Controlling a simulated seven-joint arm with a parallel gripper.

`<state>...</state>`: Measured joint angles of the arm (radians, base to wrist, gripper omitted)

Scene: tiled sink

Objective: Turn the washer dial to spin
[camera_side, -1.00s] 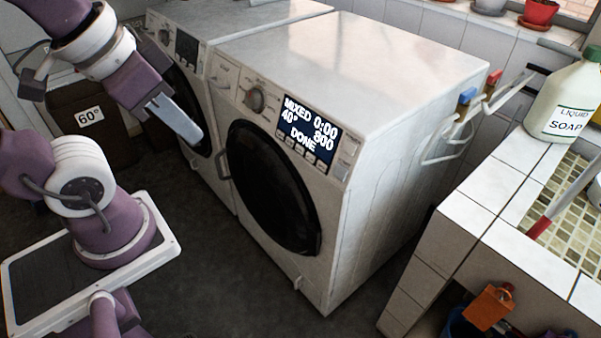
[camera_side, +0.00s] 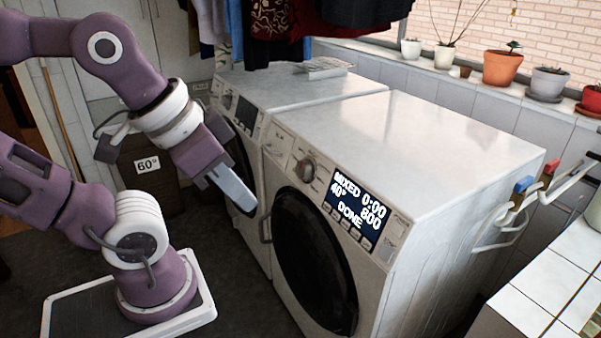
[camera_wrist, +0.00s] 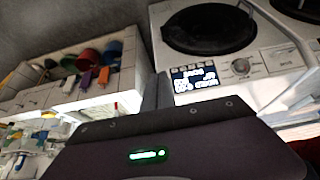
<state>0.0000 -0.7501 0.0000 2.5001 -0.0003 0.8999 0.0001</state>
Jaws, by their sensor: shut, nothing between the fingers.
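The near white washer (camera_side: 440,135) has a round silver dial (camera_side: 305,170) on its front panel, left of a lit display (camera_side: 358,204) reading MIXED, 40°, 0:00, 800 and DONE. My gripper (camera_side: 250,203) is shut and empty. Its grey fingers point down and right, in front of the washers, apart from the dial and left of it in the side view. In the wrist view, the dial (camera_wrist: 240,66) and display (camera_wrist: 195,76) lie to the right of my grey fingers (camera_wrist: 157,90). The dial's exact setting is too small to read.
A second white washer (camera_side: 290,88) stands behind and left, with papers (camera_side: 324,67) on top. Dark clothes hang above it. A tiled counter (camera_side: 545,290) is at the right. Dark bins with a 60° label (camera_side: 147,165) stand behind my arm.

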